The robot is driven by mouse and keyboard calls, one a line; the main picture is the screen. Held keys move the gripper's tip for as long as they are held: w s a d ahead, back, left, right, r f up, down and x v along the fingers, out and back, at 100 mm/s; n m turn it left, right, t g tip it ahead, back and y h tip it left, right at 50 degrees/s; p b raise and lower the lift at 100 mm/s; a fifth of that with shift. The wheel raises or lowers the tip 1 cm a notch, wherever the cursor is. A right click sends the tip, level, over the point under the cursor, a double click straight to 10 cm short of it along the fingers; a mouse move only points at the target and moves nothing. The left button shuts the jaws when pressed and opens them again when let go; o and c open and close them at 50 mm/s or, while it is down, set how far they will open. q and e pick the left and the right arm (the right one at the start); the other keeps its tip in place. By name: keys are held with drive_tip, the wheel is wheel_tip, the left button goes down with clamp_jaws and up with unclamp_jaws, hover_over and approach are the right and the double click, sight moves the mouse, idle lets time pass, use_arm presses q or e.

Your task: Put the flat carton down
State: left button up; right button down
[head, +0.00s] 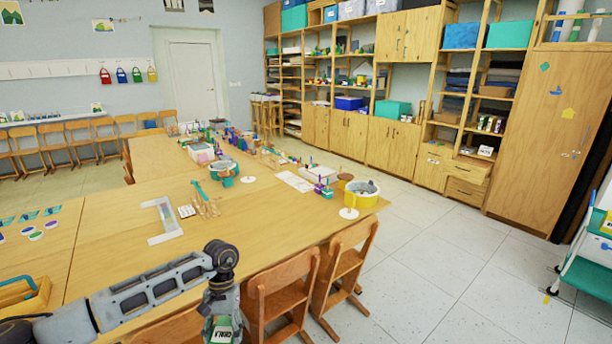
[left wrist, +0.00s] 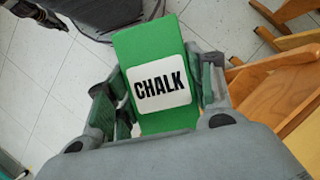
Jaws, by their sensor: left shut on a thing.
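The flat carton (left wrist: 150,48) is green with a white label reading CHALK, and it fills the middle of the left wrist view. My left gripper (left wrist: 160,100) is shut on it, with one finger against each side. In the head view the carton (head: 222,334) shows only partly at the bottom edge, below my left gripper (head: 221,305). It hangs in front of the table's near edge, over the floor side, beside a wooden chair. The left wrist view shows floor tiles behind it.
A long wooden table (head: 120,208) holds a white frame (head: 163,220), a yellow pot (head: 361,194) and small art supplies. Wooden chairs (head: 280,290) stand along its near side. A green trolley (head: 590,245) is at the far right. The floor (head: 440,270) between is open.

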idle(0.7)
use_arm(q)
drive_tip(key=w+x, duration=0.1)
drive_tip(key=x, duration=1.3)
drive_tip(key=shift+w+f, duration=0.25)
drive_tip(key=shift+f, duration=0.2)
drive_tip(key=shift+d, duration=0.1)
